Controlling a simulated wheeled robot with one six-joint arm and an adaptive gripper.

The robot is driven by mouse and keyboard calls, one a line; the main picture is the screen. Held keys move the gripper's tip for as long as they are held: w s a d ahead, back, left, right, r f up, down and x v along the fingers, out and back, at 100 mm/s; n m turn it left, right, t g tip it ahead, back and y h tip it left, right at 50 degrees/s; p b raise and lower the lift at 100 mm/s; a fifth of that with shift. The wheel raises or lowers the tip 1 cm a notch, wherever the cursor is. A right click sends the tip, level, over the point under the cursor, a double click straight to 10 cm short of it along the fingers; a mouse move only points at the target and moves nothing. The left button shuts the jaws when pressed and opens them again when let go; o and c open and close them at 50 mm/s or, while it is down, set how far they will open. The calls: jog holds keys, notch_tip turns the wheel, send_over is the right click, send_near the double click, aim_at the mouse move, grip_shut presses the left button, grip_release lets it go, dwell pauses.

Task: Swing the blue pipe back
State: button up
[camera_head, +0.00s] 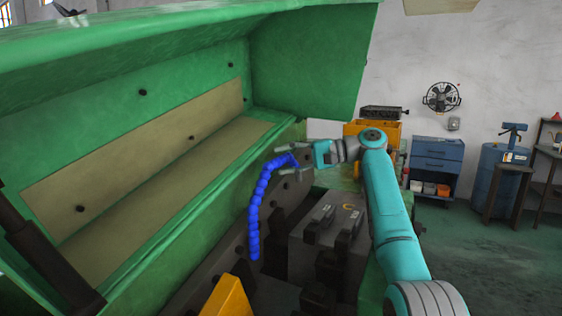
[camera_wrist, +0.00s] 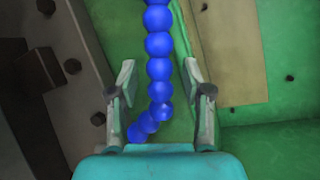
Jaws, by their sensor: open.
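The blue pipe (camera_head: 256,203) is a curved chain of blue beads in the machine's opening, hanging down from near my gripper. In the wrist view the blue pipe (camera_wrist: 159,62) runs from the top edge down between my fingers, with its end bending to the lower left. My gripper (camera_head: 283,160) is at the upper end of the pipe in the head view. In the wrist view my gripper (camera_wrist: 158,80) is open, one finger on each side of the pipe, with a visible gap to both. I cannot tell the depth between fingers and pipe.
The green machine cover (camera_head: 305,60) stands raised over the left and middle. Dark machine blocks (camera_head: 328,228) lie below my arm. A yellow part (camera_head: 228,298) is at the bottom. A blue cabinet (camera_head: 436,160) and a fan (camera_head: 441,97) are at the back right. Open floor lies to the right.

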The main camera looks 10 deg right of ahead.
jog(key=v, duration=1)
jog(key=shift+d, duration=0.25)
